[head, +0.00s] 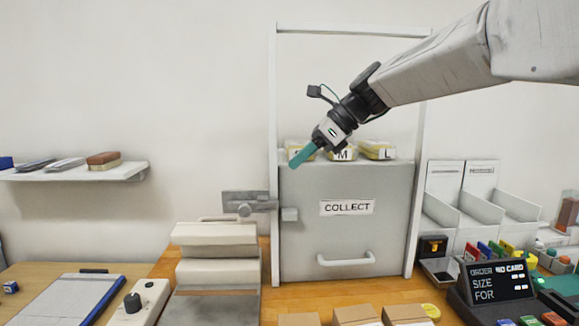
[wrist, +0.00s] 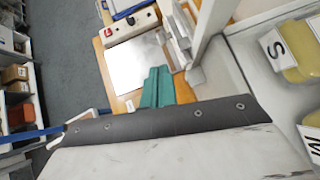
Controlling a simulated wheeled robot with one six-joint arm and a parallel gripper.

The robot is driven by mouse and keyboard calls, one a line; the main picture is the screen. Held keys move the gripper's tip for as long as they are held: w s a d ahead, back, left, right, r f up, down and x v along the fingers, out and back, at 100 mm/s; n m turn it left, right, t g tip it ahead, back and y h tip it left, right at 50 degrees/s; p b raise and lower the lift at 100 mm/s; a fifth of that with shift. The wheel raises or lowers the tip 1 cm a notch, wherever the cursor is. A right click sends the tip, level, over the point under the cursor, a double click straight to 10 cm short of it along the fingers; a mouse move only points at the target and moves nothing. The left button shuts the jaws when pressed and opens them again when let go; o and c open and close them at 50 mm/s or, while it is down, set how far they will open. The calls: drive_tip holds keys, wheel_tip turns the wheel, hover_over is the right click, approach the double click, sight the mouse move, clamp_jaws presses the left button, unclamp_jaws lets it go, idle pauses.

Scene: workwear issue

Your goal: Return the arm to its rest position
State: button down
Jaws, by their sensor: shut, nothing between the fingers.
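My arm (head: 440,72) reaches in from the upper right and slopes down to the left. My gripper (head: 300,157) hangs in the air by the upper left of the grey COLLECT hatch (head: 391,224). Its teal fingers are together with nothing between them, and they also show in the wrist view (wrist: 156,90). Behind the hatch's top edge stand yellow packs with size cards, among them M (head: 343,153) and L (head: 376,150). The fingers partly cover the leftmost pack, whose card reads S in the wrist view (wrist: 290,62).
The hatch's white frame posts (head: 273,120) stand close to the gripper. A wall shelf (head: 75,173) is at left. The air left of the gripper is clear.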

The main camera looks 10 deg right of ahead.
drive_tip(key=s+d+f+n+h, duration=0.3)
drive_tip(key=s+f+n, duration=0.3)
drive_tip(key=s, duration=0.5)
drive_tip(key=s+d+f+n+g+h, duration=0.1)
drive_tip(key=s+d+f+n+h, duration=0.2)
drive_tip(key=s+d+f+n, duration=0.2)
drive_tip(key=s+d+f+n+h, duration=0.2)
drive_tip(key=s+d+f+n, duration=0.3)
drive_tip(key=s+n, duration=0.5)
drive_tip(key=s+f, duration=0.2)
drive_tip(key=s, duration=0.6)
drive_tip(key=shift+s+f+h, duration=0.15)
drive_tip(key=shift+f+h, duration=0.15)
drive_tip(key=shift+h, duration=0.1)
